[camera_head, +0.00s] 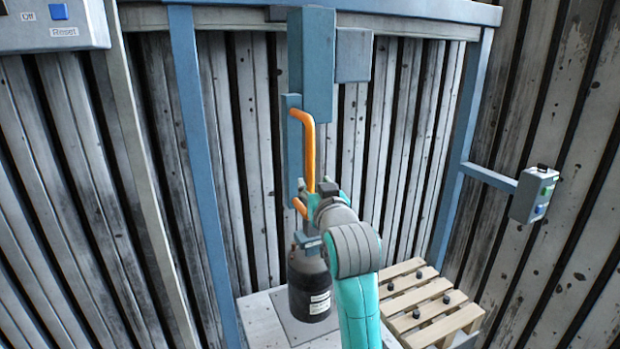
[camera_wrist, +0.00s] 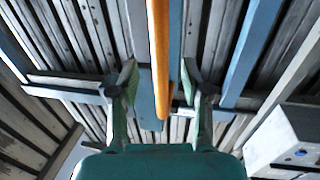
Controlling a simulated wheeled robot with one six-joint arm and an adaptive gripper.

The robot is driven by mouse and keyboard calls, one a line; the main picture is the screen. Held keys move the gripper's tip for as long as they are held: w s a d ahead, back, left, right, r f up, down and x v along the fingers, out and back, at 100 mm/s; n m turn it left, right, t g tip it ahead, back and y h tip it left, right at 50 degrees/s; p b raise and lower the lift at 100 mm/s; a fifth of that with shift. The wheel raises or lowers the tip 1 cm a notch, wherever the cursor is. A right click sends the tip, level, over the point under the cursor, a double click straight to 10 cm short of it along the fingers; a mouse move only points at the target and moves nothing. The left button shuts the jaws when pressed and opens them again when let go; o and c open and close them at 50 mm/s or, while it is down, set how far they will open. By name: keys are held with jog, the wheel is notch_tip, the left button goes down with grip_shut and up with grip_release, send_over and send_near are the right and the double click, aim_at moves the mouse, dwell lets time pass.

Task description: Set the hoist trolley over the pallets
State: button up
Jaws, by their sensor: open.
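The hoist trolley (camera_head: 312,60) is a blue-grey upright mast on the overhead rail, with an orange handle (camera_head: 309,145) on its side. It stands left of the wooden pallet (camera_head: 400,300), above a black cylinder (camera_head: 309,285). My gripper (camera_head: 318,190) is at the lower part of the handle. In the wrist view, its fingers (camera_wrist: 160,85) are open, one on each side of the orange handle (camera_wrist: 158,45), with visible gaps. My arm hides part of the cylinder and pallet.
The cylinder is over a plate on a pale platform (camera_head: 262,318). Blue posts (camera_head: 196,150) frame the bay. A button box (camera_head: 534,195) juts out on an arm at the right. A grey control panel (camera_head: 52,25) is at upper left. Several small dark pieces are on the pallet.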

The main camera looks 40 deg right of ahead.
aim_at(312, 179)
jog(key=shift+x, duration=2.6)
grip_shut()
